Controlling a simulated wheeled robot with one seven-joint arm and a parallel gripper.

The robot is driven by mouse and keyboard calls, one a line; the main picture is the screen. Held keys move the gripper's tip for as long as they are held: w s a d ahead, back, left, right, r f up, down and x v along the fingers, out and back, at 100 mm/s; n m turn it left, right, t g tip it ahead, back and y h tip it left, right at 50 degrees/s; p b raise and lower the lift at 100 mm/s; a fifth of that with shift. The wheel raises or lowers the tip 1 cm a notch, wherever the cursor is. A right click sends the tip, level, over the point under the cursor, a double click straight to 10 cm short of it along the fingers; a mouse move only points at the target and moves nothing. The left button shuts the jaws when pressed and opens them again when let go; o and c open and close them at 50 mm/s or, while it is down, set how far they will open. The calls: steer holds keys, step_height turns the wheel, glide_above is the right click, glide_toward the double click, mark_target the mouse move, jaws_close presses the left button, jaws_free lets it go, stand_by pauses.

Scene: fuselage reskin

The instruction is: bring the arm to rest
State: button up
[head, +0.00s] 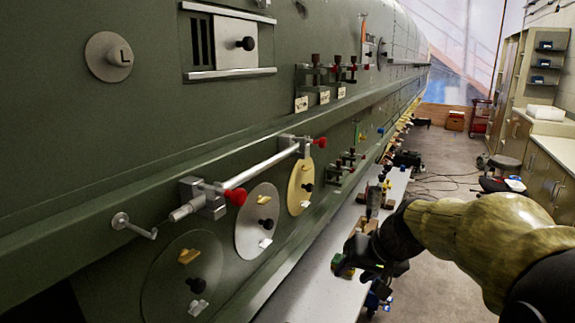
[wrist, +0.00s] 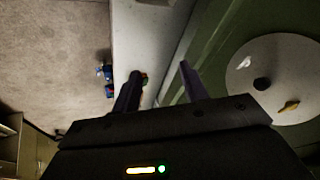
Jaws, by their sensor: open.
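My arm (head: 480,235) reaches in from the lower right in the head view, with a camouflage-coloured cover. My gripper (head: 365,255) is a dark shape over the light bench beside the green fuselage. In the wrist view my gripper (wrist: 160,85) shows two dark fingers spread apart with nothing between them. The green fuselage wall (head: 130,150) runs along the left of the head view. It also shows at the right of the wrist view (wrist: 230,30).
A white bar (head: 260,165) with red knobs juts from the wall. Round plates (head: 245,240) with black knobs sit below it. The light bench (head: 310,290) holds small tools. Cabinets (head: 545,180) line the right. The floor (head: 440,165) between is mostly open, with cables and a stool.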

steer(key=s+d+f+g+h, duration=0.1)
steer(key=s+f+g+h, duration=0.1)
steer(key=s+f, duration=1.2)
steer(key=shift+d+f+n+g+h, duration=0.15)
steer(key=shift+f+n+g+h, duration=0.2)
steer(key=shift+f+h, duration=0.55)
steer(key=shift+o, duration=0.5)
stand_by(0.8)
